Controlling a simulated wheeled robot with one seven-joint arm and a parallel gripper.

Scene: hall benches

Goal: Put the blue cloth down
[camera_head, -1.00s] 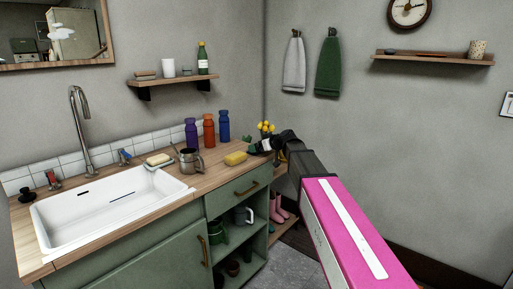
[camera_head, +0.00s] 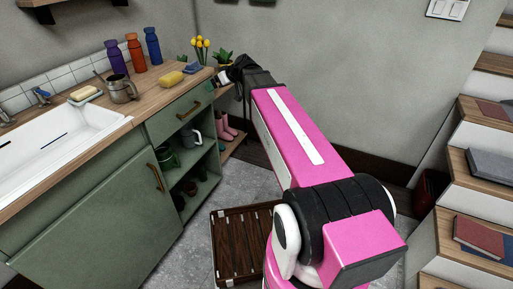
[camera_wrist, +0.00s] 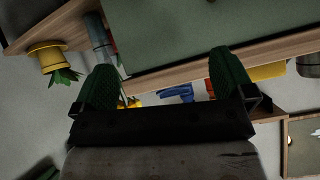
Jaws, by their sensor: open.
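My gripper (camera_head: 222,80) is at the far end of my pink arm, beside the right end of the wooden counter (camera_head: 95,135). In the wrist view its two dark green fingers (camera_wrist: 165,82) stand wide apart, and nothing is visibly held between them. A small blue thing (camera_wrist: 177,92) shows in the gap, beyond the fingertips. It may be the blue cloth, but it is too small and dark to be sure. A bluish patch (camera_head: 193,68) also shows on the counter behind the yellow sponge (camera_head: 171,79).
A metal jug (camera_head: 121,90) and several bottles stand by the white sink (camera_head: 50,140). Yellow flowers (camera_head: 201,45) and a potted plant (camera_head: 223,58) are behind my gripper. A slatted wooden crate (camera_head: 232,275) lies on the floor. Stairs (camera_head: 470,165) rise at right.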

